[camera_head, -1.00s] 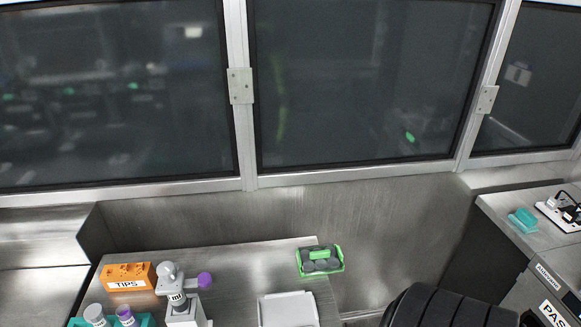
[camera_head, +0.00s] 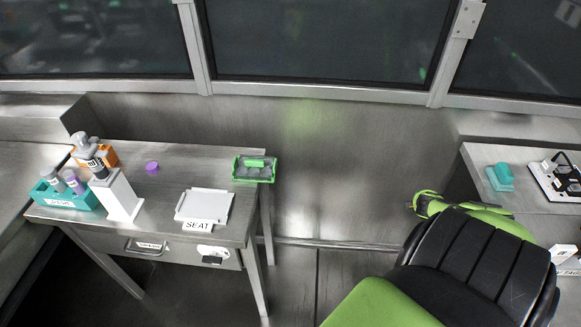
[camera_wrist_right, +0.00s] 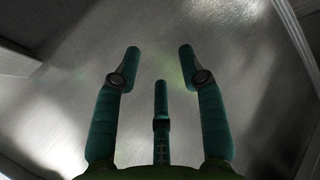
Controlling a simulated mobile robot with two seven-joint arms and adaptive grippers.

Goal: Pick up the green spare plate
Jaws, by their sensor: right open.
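The green spare plate (camera_head: 255,168) appears to be the green-rimmed block with a grey, dimpled inside. In the head view it lies flat at the back right corner of the steel table (camera_head: 165,200). My right gripper (camera_wrist_right: 160,60) is open in the right wrist view, its dark green fingers spread with nothing between them. Only blurred bare metal shows beyond them, and the plate is not in that view. In the head view, what seems to be my right arm is at the lower right, well apart from the plate. My left gripper is not in view.
Left of the plate are a white tray (camera_head: 203,206) marked SEAT, a purple cap (camera_head: 152,167), a white stand (camera_head: 118,196), an orange block (camera_head: 108,152) and a teal tube rack (camera_head: 70,198). A teal block (camera_head: 500,177) lies on the right counter. A metal wall rises behind the table.

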